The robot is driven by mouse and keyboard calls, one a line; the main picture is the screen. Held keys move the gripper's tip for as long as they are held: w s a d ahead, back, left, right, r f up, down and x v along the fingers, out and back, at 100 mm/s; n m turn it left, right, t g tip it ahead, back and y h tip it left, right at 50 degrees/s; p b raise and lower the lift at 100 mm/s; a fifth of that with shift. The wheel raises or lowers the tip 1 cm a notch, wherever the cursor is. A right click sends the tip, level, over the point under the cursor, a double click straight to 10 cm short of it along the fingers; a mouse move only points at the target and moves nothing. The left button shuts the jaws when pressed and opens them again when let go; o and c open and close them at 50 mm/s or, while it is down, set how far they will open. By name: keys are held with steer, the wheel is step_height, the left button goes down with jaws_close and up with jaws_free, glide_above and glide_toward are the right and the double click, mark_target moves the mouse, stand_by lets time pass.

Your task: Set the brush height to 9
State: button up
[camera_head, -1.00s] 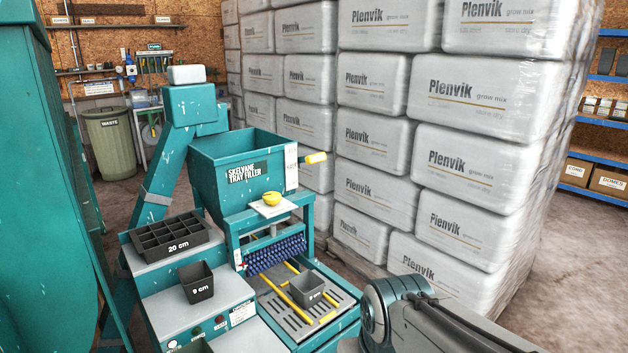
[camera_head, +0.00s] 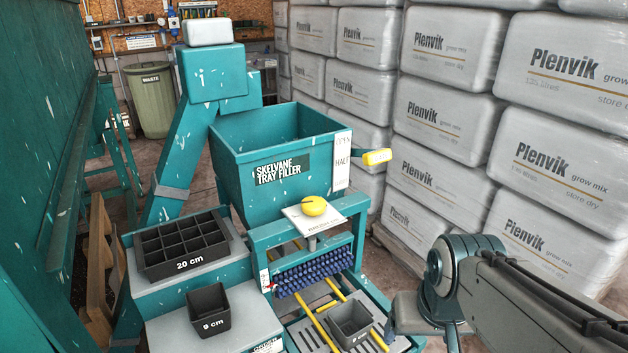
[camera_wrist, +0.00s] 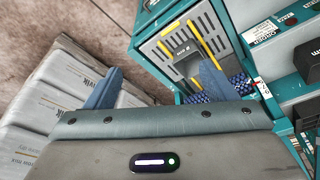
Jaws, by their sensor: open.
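The teal tray filler (camera_head: 262,180) stands in the middle of the head view. Its blue brush roller (camera_head: 312,273) hangs above the slatted bed. A yellow round knob (camera_head: 314,206) sits on a white plate above the brush. A small white scale with a red pointer (camera_head: 269,283) is at the brush's left end; its numbers are too small to read. The brush (camera_wrist: 238,84) also shows in the wrist view, partly behind a finger. My gripper (camera_wrist: 160,78) is open and empty, its fingers apart over the machine's side and the floor. The head view shows only my arm.
A black pot (camera_head: 352,322) stands on the bed between yellow rails. A 9 cm pot (camera_head: 209,309) and a 20 cm tray (camera_head: 184,245) stand on the left steps. A yellow-ended lever (camera_head: 377,157) juts from the hopper. Wrapped bags (camera_head: 450,115) wall off the right.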

steer(key=w+a+r+n+y+p, duration=0.1)
steer(key=w+a+r+n+p, duration=0.15)
steer(key=w+r, duration=0.35)
steer(key=w+a+r+n+p, duration=0.2)
steer(key=w+r+n, duration=0.2)
steer(key=w, duration=0.5)
step_height(320, 180, up, 4)
steer(key=n+g+y+p, duration=0.2)
steer(key=n+y+p, duration=0.25)
steer(key=n, duration=0.55)
glide_above(315, 202)
steer(key=d, duration=0.5)
steer(key=shift+m+h, duration=0.35)
steer(key=shift+h, duration=0.1)
steer(key=p+x, duration=0.1)
steer(key=x, duration=0.7)
steer(key=s+p+x, duration=0.1)
steer(key=x, duration=0.4)
steer(key=shift+w+d+f+p, duration=0.1)
steer(key=shift+d+f+p, duration=0.05)
steer(key=shift+f+p, duration=0.15)
steer(key=c, duration=1)
